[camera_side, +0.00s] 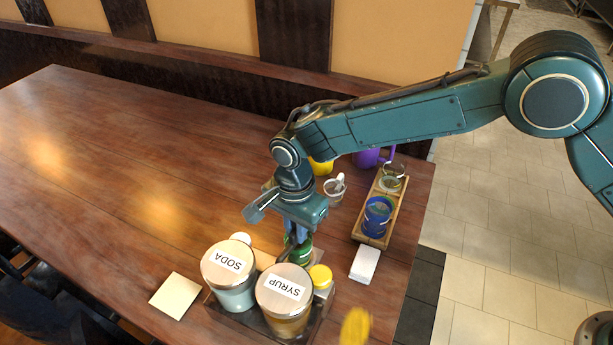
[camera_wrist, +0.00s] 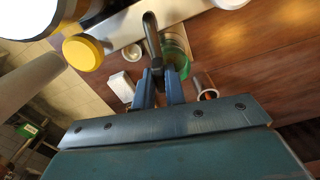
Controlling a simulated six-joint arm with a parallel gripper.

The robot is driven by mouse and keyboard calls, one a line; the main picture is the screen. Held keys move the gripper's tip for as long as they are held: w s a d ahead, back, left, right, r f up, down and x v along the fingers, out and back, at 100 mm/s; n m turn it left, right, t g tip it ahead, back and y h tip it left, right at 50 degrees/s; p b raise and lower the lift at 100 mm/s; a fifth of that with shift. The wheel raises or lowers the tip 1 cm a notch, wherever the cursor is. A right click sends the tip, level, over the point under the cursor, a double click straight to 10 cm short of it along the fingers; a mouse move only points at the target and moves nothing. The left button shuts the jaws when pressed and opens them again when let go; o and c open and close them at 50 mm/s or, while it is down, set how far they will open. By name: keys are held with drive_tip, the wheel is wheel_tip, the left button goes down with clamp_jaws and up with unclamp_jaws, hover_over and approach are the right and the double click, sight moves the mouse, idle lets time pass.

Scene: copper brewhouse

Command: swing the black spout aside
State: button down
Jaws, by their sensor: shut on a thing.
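The black spout (camera_wrist: 151,38) is a dark curved tube in the wrist view, standing up with its bent end near the top. My gripper (camera_wrist: 158,78) is shut on its lower part, with a blue-grey finger on each side. In the side view my gripper (camera_side: 293,238) points down just behind the jars labelled SODA (camera_side: 229,280) and SYRUP (camera_side: 283,300), and largely hides the spout there. A green thing (camera_side: 304,252) is close beside the fingers, also seen in the wrist view (camera_wrist: 177,50).
A yellow-capped container (camera_side: 321,278) stands right of the SYRUP jar. A wooden tray (camera_side: 371,238) holds a blue glass (camera_side: 377,214) and another glass. A white block (camera_side: 364,263) and a clear cup (camera_side: 335,188) are nearby. The table's left side (camera_side: 110,170) is clear.

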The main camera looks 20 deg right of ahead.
drive_tip(key=shift+s+d+m, duration=0.15)
drive_tip(key=shift+s+m, duration=0.6)
drive_tip(key=shift+m, duration=0.8)
drive_tip(key=shift+s+d+m, duration=0.15)
drive_tip(key=shift+s+m, duration=0.55)
drive_tip(key=shift+m, duration=0.8)
drive_tip(key=shift+s+d+m, duration=0.15)
drive_tip(key=shift+s+m, duration=0.6)
drive_tip(key=shift+m, duration=0.8)
drive_tip(key=c, duration=1.4)
unclamp_jaws()
drive_tip(key=shift+c, duration=0.2)
